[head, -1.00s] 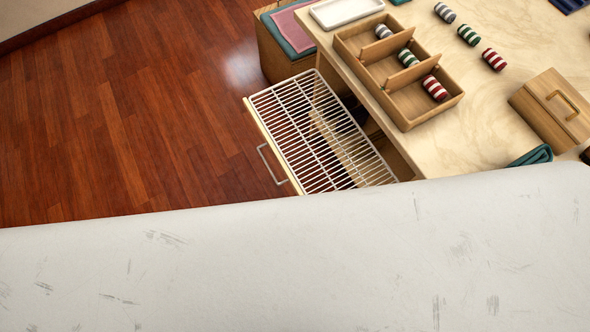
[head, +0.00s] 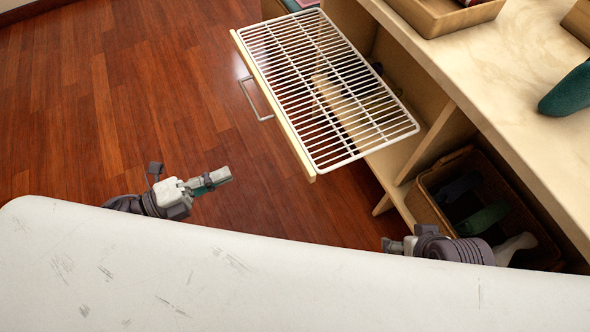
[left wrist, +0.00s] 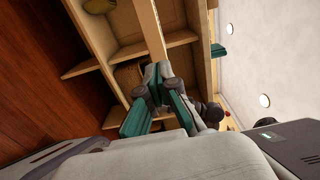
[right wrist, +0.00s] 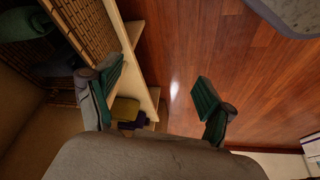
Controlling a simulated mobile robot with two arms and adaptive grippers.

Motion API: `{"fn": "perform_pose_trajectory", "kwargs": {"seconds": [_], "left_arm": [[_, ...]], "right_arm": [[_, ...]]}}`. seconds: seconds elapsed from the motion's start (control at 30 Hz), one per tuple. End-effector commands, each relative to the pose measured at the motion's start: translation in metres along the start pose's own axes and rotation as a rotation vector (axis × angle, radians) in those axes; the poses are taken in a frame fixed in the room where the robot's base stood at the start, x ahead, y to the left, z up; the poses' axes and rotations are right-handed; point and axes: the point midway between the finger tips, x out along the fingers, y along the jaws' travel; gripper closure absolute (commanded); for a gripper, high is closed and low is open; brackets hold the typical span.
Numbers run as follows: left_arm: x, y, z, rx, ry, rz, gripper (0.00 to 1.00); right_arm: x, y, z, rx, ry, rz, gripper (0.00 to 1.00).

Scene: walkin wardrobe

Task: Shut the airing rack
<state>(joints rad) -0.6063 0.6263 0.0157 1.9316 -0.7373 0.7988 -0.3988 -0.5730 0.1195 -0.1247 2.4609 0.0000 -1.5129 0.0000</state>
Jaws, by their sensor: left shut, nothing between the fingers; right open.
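The airing rack (head: 330,80) is a white wire grid in a pale wooden frame, pulled out from the dresser over the floor. Its front panel carries a grey bar handle (head: 254,100) on the left side. My left gripper (head: 226,175) is shut and empty, below and left of the handle and apart from it; its fingers also show in the left wrist view (left wrist: 158,80). My right gripper (right wrist: 165,100) is open and empty in the right wrist view. In the head view its arm shows at the lower right, by the dresser's lower shelves, with the fingers mostly hidden.
The dresser top (head: 500,80) holds a wooden divided box (head: 445,15) and a dark green rolled item (head: 570,90). A wicker basket (head: 430,205) with rolled clothes stands on the lower shelf near my right arm. The red-brown floor (head: 120,110) left of the rack is clear.

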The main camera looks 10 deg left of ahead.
Motion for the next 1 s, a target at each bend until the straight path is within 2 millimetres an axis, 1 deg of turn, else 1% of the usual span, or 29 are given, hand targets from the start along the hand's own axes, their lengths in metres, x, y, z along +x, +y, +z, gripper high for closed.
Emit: {"fn": "perform_pose_trajectory", "kwargs": {"seconds": [0.13,0.27,0.5,0.7,0.83,1.0], "left_arm": [[0.008,-0.003,-0.004,0.022,0.022,-0.005,1.0],[0.027,-0.004,-0.004,0.022,0.02,-0.007,1.0],[0.079,-0.004,-0.004,0.02,0.019,-0.009,1.0],[0.117,-0.004,-0.004,0.018,0.017,-0.007,1.0],[0.132,-0.003,-0.005,0.018,0.016,-0.005,1.0],[0.14,-0.003,-0.005,0.015,0.016,-0.003,1.0]], "right_arm": [[-0.003,0.0,-0.003,0.0,0.019,0.0,0.18],[-0.001,-0.001,-0.013,-0.002,0.065,-0.002,0.18],[0.001,-0.004,-0.032,-0.005,0.156,-0.007,0.18],[0.001,-0.005,-0.041,-0.006,0.195,-0.009,0.18],[0.001,-0.005,-0.044,-0.006,0.212,-0.01,0.18],[0.001,-0.005,-0.046,-0.007,0.22,-0.01,0.18]]}}
